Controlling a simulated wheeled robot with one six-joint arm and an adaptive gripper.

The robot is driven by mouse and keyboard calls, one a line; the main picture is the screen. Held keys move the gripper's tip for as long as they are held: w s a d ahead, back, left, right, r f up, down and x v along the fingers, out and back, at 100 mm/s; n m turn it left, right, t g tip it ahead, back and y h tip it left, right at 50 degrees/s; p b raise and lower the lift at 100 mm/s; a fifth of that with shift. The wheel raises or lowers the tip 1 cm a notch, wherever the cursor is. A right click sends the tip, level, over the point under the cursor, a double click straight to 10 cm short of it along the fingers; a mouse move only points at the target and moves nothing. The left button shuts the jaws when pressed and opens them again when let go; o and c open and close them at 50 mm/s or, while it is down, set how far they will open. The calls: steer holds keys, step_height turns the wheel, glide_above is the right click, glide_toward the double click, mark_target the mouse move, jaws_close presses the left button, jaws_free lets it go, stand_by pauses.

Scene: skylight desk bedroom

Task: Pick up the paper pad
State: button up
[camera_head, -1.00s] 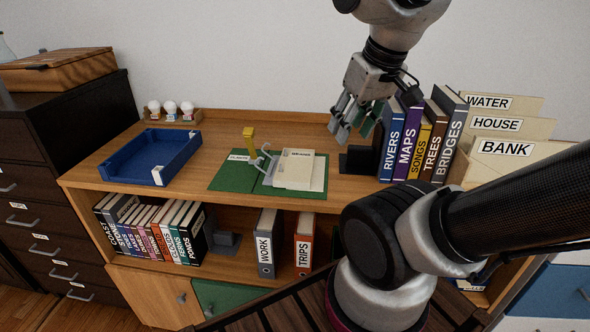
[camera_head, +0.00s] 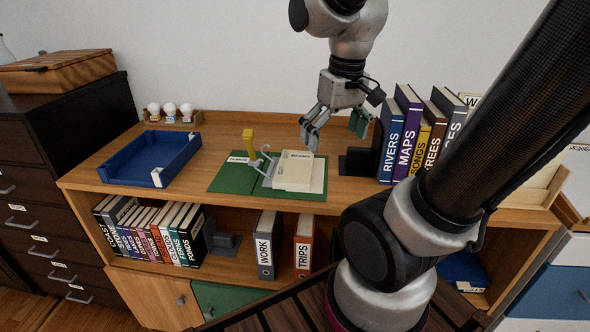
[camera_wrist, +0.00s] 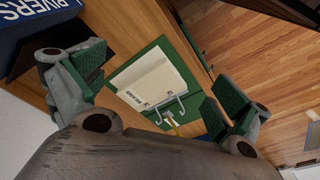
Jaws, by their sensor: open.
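The paper pad (camera_head: 297,174) is a cream stack with a small dark label along its back edge. It lies flat on a green mat (camera_head: 232,180) on the wooden shelf top. In the wrist view the pad (camera_wrist: 151,78) shows between my fingers, some distance beyond them. My gripper (camera_head: 335,132) is open and empty, above and slightly right of the pad in the head view. In the wrist view its two green-padded fingers (camera_wrist: 158,88) are spread wide.
A dark bookend (camera_head: 357,161) and upright binders (camera_head: 410,130) stand close on the right. A blue tray (camera_head: 152,158) is at the left. The shelf top between tray and mat is clear.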

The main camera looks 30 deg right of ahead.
mark_target(295, 165)
steer(key=w+f+m, duration=0.1)
steer(key=w+f, duration=0.1)
steer(key=w, duration=0.2)
steer(key=w+f+m+g, duration=0.1)
steer(key=w+f, duration=0.1)
steer(key=w, duration=0.1)
steer(key=w+a+f+m+g, duration=0.1)
steer(key=w+f, duration=0.2)
steer(key=w, duration=0.1)
steer(key=shift+w+a+m, duration=0.1)
steer(key=shift+w+m, duration=0.25)
steer(key=shift+m, duration=0.05)
steer(key=w+m, duration=0.1)
steer(key=w+r+m, duration=0.1)
steer(key=w, duration=0.1)
steer(key=shift+w+m+t, duration=0.2)
steer(key=shift+m+t, duration=0.1)
steer(key=shift+f+m, duration=0.1)
steer(key=shift+m, duration=0.2)
steer(key=shift+f, duration=0.3)
steer(key=f, duration=0.7)
steer(key=shift+s+f, duration=0.1)
steer(key=shift+s, duration=0.1)
steer(key=c, duration=1.1)
